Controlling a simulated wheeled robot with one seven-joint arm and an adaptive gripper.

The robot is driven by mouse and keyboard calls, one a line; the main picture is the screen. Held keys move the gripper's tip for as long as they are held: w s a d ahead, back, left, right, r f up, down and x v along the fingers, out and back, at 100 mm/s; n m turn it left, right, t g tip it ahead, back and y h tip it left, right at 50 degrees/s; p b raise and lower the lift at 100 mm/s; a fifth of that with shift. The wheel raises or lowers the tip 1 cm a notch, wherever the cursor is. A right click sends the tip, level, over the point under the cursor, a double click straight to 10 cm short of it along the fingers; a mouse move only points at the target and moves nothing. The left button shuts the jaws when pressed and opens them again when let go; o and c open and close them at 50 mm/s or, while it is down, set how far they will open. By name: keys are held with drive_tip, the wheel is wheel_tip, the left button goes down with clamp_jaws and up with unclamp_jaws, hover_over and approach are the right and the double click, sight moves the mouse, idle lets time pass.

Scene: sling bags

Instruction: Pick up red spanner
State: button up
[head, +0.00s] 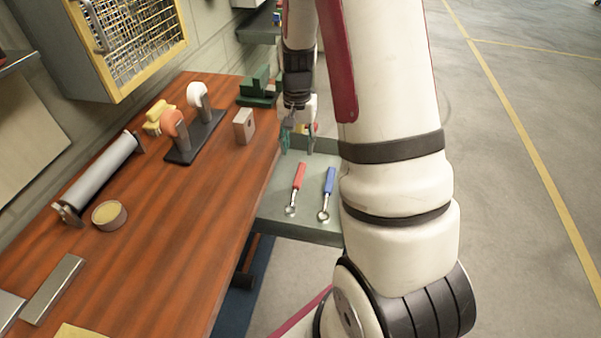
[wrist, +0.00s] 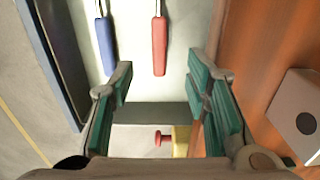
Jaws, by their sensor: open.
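The red spanner (head: 298,178) has a red handle and a metal ring end, and lies on a grey-green tray or shelf (head: 270,212) beside the wooden table. In the wrist view its red handle (wrist: 159,46) points down toward the space between my fingers, a little above the tips in the picture. My gripper (head: 299,140) is over the far part of the tray, beyond the handle's end. In the wrist view my gripper (wrist: 165,90) is open, with green pads and nothing between them. The spanner's metal end is mostly cut off there.
A blue spanner (head: 328,182) lies parallel, just right of the red one. A red and yellow object (wrist: 178,140) sits below the fingers in the wrist view.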

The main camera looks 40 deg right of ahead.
sight(298, 177)
wheel_tip(298, 177, down, 12)
drive_tip(key=shift+r, duration=0.1)
idle(0.5)
clamp_jaws()
